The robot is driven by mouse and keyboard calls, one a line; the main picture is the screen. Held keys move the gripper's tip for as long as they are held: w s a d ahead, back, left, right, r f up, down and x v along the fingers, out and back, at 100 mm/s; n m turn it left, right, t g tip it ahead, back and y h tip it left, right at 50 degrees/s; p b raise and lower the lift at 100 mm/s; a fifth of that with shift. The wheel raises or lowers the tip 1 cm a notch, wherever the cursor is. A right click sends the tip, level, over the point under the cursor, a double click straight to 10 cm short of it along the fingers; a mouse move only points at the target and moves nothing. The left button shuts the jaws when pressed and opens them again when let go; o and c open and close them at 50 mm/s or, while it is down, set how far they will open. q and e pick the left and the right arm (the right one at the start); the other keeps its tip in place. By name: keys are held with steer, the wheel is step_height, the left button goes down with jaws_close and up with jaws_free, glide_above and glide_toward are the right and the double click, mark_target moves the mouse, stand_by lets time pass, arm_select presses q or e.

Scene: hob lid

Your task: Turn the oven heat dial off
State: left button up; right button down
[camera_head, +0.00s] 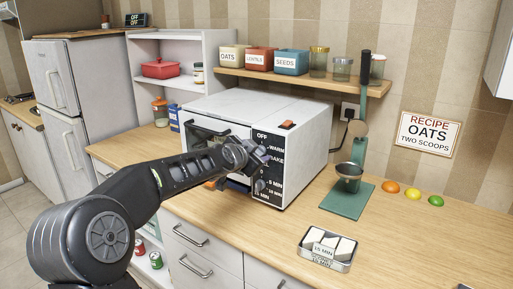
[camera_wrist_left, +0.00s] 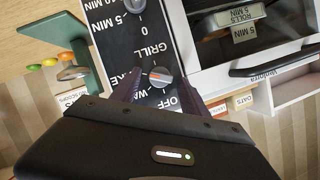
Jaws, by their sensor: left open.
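The white oven (camera_head: 305,112) stands on the wooden counter with a black control panel (camera_head: 272,140) at its right front. The panel reads OFF, WARM, BAKE and GRILL, with minute marks below. The heat dial (camera_wrist_left: 160,77) is a grey round knob with an orange pointer in the left wrist view; which label it points to is hard to tell. My left gripper (camera_head: 262,157) is at the panel and hides this dial in the head view. In the wrist view its open dark fingers (camera_wrist_left: 163,90) lie on either side of the dial; contact is unclear. My right gripper is not in view.
A lower timer dial (camera_head: 260,186) sits under my left gripper. A shelf (camera_head: 300,79) with jars hangs above. The front right counter is mostly clear.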

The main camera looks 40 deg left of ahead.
arm_select(q)
jaws_close()
stand_by(0.5)
